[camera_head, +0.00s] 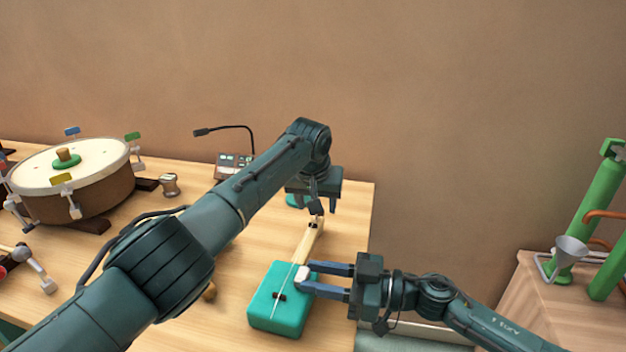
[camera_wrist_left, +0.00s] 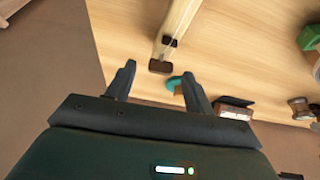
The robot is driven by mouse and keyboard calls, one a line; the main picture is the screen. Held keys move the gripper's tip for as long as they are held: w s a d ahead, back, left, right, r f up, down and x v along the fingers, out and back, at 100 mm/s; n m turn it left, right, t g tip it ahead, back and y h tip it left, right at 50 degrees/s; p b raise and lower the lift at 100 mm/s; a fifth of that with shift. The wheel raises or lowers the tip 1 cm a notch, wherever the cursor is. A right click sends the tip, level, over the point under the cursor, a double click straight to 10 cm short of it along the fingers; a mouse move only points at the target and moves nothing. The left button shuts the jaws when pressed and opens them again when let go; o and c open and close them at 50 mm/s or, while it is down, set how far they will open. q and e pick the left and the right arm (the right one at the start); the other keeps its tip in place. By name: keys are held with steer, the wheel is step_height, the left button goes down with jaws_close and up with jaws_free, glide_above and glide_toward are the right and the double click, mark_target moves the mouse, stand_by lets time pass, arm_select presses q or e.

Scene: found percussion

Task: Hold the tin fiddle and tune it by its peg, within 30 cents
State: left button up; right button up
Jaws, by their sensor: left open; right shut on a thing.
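The tin fiddle has a teal box body (camera_head: 272,318) with a string and a dark hole, and a pale wooden neck (camera_head: 306,241) running away from me. My right gripper (camera_head: 303,281) is shut on the fiddle at the body's right edge, by a small white block (camera_head: 302,272). My left gripper (camera_head: 317,207) hangs over the neck's far end, open. In the left wrist view its fingers (camera_wrist_left: 160,72) stand apart, with the neck end (camera_wrist_left: 172,30) and a dark end piece (camera_wrist_left: 160,66) beyond and between them. A teal round part (camera_wrist_left: 174,84) shows near one finger; whether it is the peg I cannot tell.
A drum (camera_head: 85,205) with coloured tabs stands on the left of the wooden table (camera_head: 345,225). A small box with a gooseneck (camera_head: 235,160) stands at the back. Green pipes (camera_head: 592,205) and a funnel (camera_head: 570,248) stand at far right. My left arm hides the table's middle.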

steer(key=o, duration=1.3)
steer(key=shift+c, duration=0.2)
arm_select(q)
steer(key=v, duration=1)
steer(key=shift+s+r, duration=0.15)
steer(key=shift+a, duration=0.1)
